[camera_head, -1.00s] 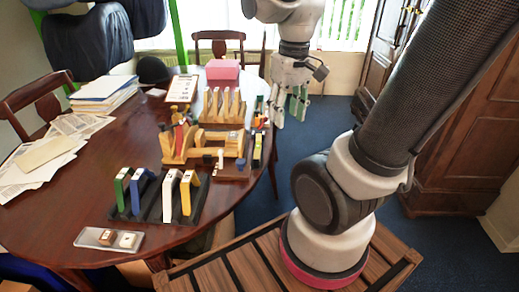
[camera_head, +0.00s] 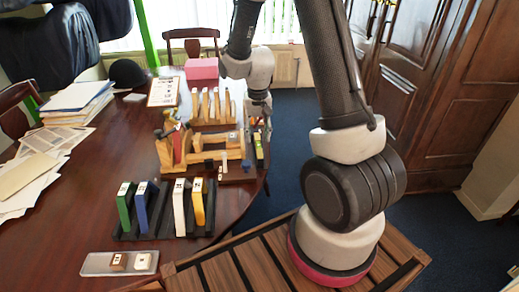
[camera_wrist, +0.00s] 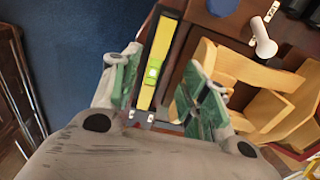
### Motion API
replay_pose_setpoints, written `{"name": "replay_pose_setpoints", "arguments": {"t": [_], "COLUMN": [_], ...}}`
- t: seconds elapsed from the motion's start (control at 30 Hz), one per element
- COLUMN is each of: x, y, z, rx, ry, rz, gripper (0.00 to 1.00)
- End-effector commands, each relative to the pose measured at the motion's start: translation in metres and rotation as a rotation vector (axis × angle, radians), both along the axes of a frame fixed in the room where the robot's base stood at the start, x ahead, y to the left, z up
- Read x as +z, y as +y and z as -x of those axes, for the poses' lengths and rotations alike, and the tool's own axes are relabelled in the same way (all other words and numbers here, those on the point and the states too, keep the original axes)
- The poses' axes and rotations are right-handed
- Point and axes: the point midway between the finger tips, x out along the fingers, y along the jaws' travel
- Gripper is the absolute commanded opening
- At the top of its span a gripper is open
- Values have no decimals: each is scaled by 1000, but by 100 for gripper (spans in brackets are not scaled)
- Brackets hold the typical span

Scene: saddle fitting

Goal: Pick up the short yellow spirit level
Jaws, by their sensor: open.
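The short yellow spirit level (camera_wrist: 163,42), with a bright green vial at its middle, lies along a dark rack strip near the table's edge in the wrist view. In the head view a small yellow piece (camera_head: 258,150) at the table's right edge seems to be it. My gripper (camera_wrist: 159,76) is open, with one green-padded finger on each side of the level. I see no clear contact, and its height above the level is hard to judge. In the head view my gripper (camera_head: 258,118) is small and its fingers are mostly hidden.
A wooden holder (camera_wrist: 225,65) stands close to the right finger, with a white-headed tool (camera_wrist: 263,40) beyond it. Blue floor (camera_wrist: 75,60) lies to the left.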

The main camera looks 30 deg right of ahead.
Motion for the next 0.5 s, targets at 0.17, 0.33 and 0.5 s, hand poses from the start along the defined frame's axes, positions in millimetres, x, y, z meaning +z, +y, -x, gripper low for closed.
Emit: {"name": "replay_pose_setpoints", "arguments": {"t": [0.17, 0.33, 0.5], "x": [-20, -43, -69], "y": [0, -3, -4], "z": [2, 2, 2], "rx": [-6, -6, -5], "ry": [5, 7, 5], "rz": [0, 0, 0], "gripper": [45, 45, 45]}}
